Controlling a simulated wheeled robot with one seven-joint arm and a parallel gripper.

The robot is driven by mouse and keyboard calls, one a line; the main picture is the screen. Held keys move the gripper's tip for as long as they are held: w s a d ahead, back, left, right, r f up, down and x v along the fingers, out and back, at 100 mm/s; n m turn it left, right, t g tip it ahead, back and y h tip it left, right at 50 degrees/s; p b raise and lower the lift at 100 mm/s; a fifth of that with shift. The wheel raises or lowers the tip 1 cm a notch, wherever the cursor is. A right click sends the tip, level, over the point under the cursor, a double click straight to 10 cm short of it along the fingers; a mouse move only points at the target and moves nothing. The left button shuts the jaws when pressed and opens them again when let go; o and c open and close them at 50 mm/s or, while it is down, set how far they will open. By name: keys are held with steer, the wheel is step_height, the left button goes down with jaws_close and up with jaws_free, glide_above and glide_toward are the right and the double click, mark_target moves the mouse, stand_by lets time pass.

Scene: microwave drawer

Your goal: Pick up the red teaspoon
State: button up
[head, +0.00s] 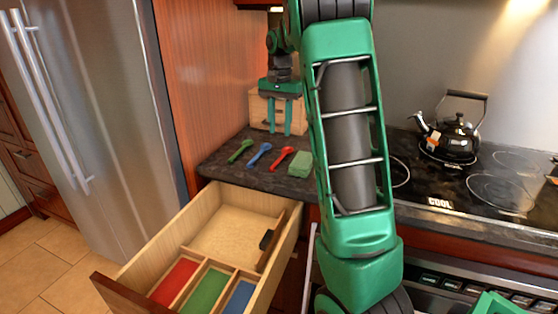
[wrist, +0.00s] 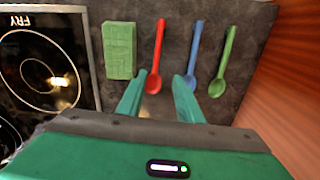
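The red teaspoon (head: 281,159) lies on the dark counter between the blue spoon (head: 259,154) and a green block (head: 301,163). My gripper (head: 280,132) is open and empty, pointing down above the counter. In the wrist view, the red teaspoon (wrist: 157,48) has its handle toward the top and its bowl between the two fingertips (wrist: 157,80) in the picture. The fingers appear apart from the spoon, and their exact height above it is hard to tell. All of the spoon's length shows.
A green spoon (head: 240,151) lies left of the blue one. A wooden box (head: 262,112) stands at the back. Below is an open drawer (head: 221,196) with red, green and blue compartments. A stove with a kettle (head: 453,137) is at right, and a wooden panel (head: 205,75) at left.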

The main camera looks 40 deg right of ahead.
mark_target(281, 156)
step_height(281, 156, down, 4)
steer(key=shift+r, duration=0.2)
steer(key=shift+s+f, duration=0.25)
steer(key=shift+f, duration=1.2)
steer(key=shift+s+f, duration=0.2)
steer(key=shift+f, duration=1.2)
jaws_close()
